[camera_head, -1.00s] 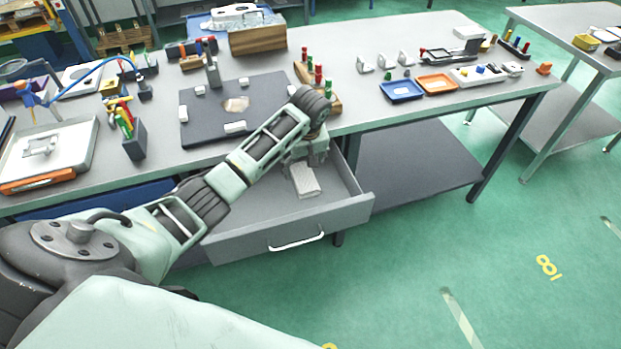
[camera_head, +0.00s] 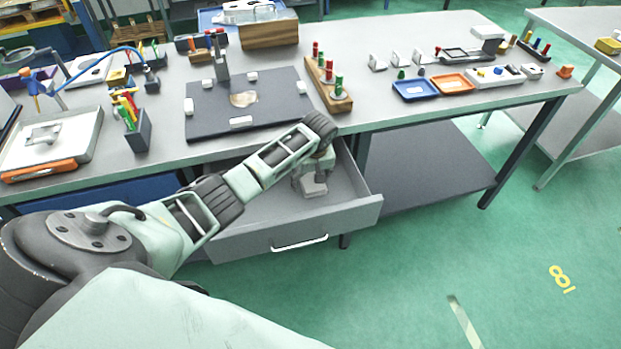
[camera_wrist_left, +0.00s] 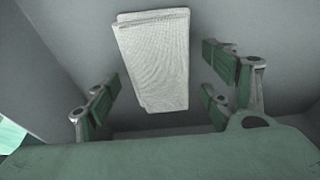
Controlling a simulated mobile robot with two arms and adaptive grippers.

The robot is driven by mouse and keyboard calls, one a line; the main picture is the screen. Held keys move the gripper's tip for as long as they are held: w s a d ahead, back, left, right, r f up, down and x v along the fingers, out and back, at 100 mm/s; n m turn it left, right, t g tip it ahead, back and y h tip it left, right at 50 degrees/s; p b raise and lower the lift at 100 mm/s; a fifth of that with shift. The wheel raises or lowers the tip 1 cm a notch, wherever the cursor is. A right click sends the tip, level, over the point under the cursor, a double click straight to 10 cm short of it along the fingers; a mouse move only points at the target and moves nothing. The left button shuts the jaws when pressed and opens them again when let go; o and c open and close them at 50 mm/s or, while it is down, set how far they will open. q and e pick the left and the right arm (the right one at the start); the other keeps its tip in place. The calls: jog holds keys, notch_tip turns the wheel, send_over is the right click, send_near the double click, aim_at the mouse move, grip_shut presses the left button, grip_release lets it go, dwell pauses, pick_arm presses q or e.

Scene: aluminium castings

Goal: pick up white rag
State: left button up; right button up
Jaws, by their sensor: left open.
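The white rag (camera_wrist_left: 155,62) is a folded, textured cloth lying flat in the open drawer. In the left wrist view it lies between and ahead of my left gripper's fingers (camera_wrist_left: 165,95), with space on both sides. In the head view the rag (camera_head: 314,188) shows only in part below my left gripper (camera_head: 312,178), which reaches down into the drawer (camera_head: 290,222). My left gripper is open and empty. The head view does not show clearly how high the fingers are above the rag. My right gripper is not in view.
The drawer's walls surround the gripper, with its front handle (camera_head: 300,243) toward me. The tabletop (camera_head: 365,112) overhangs behind, with a dark plate (camera_head: 215,120) and a wooden peg block (camera_head: 328,92) near its edge. A lower shelf (camera_head: 425,165) lies to the right.

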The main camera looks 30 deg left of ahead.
aim_at(311, 177)
pick_arm(q)
jog(key=c, duration=1.1)
jog(key=shift+r, duration=0.1)
jog(key=shift+c, duration=0.3)
jog(key=shift+r, duration=0.5)
notch_tip(311, 177, up, 3)
jog(key=shift+w+f, duration=0.1)
jog(key=shift+f, duration=0.05)
jog(key=d+r, duration=0.7)
jog(key=d, duration=0.4)
jog(key=shift+s+d+r+b, duration=0.15)
jog(key=shift+s+d+b, duration=0.05)
jog(key=shift+d+b, duration=0.2)
